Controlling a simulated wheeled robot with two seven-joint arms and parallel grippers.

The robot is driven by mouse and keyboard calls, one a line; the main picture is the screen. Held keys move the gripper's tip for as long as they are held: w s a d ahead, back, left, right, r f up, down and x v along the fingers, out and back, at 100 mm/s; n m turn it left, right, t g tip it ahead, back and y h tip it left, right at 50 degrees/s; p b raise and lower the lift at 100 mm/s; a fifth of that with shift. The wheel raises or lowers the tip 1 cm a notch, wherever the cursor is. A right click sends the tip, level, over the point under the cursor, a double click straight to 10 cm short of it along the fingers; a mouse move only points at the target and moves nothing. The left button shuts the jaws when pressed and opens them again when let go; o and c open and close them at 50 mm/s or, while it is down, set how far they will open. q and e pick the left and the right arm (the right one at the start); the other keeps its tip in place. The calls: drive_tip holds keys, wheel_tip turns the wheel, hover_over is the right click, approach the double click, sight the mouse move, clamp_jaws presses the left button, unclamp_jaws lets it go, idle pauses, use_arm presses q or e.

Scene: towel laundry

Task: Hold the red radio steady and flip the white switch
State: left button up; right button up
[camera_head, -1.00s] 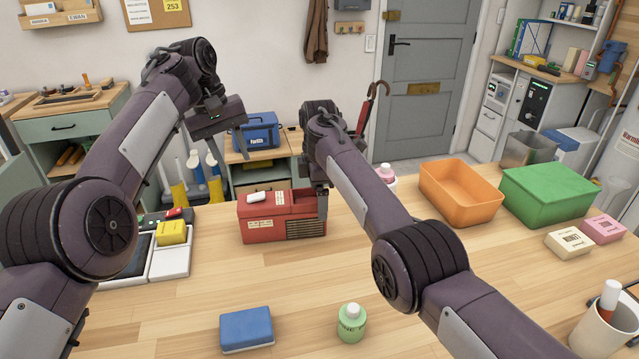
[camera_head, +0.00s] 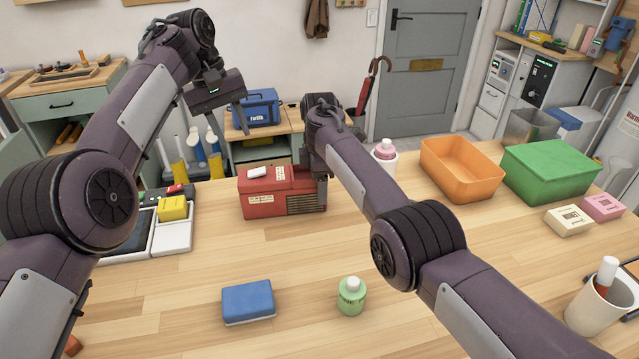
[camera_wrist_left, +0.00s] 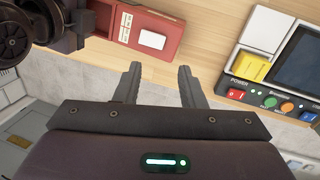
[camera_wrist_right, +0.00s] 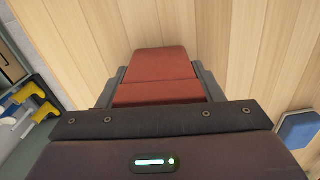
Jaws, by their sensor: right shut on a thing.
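The red radio (camera_head: 268,201) stands upright on the wooden table, with a white switch (camera_head: 256,172) on its top near the left end. My right gripper (camera_head: 318,190) is shut on the radio's right end; the right wrist view shows the red body (camera_wrist_right: 160,68) between its fingers. My left gripper (camera_head: 228,125) is open and empty, raised above and behind the radio's left side. In the left wrist view its fingers (camera_wrist_left: 158,85) are apart, with the radio (camera_wrist_left: 135,25) and its white switch (camera_wrist_left: 152,39) beyond them.
Left of the radio is a control panel with a screen, a yellow block (camera_head: 172,208) and a red power switch (camera_wrist_left: 236,94). A blue block (camera_head: 247,302) and green bottle (camera_head: 351,297) stand in front. An orange bin (camera_head: 460,168) and green box (camera_head: 550,171) are at right.

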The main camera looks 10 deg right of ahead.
sight(262, 169)
use_arm(q)
drive_tip(key=shift+c, duration=0.6)
use_arm(e)
drive_tip(key=c, duration=0.3)
use_arm(q)
drive_tip(key=shift+d+f+y, duration=0.15)
drive_tip(key=shift+d+y, duration=0.25)
drive_tip(key=shift+d, duration=0.1)
drive_tip(key=c, duration=0.5)
use_arm(e)
drive_tip(key=shift+c, duration=0.2)
use_arm(q)
drive_tip(key=shift+m+t+y, duration=0.6)
drive_tip(key=shift+t+y, duration=0.2)
drive_tip(key=shift+y, duration=0.1)
drive_tip(key=d, duration=0.4)
drive_tip(key=shift+s+d, duration=0.1)
clamp_jaws()
use_arm(e)
drive_tip(key=shift+d, duration=0.1)
use_arm(q)
drive_tip(key=shift+f, duration=3.2)
drive_tip(key=shift+f, duration=0.9)
drive_tip(key=shift+r, duration=3.55)
use_arm(e)
drive_tip(key=o, duration=1.4)
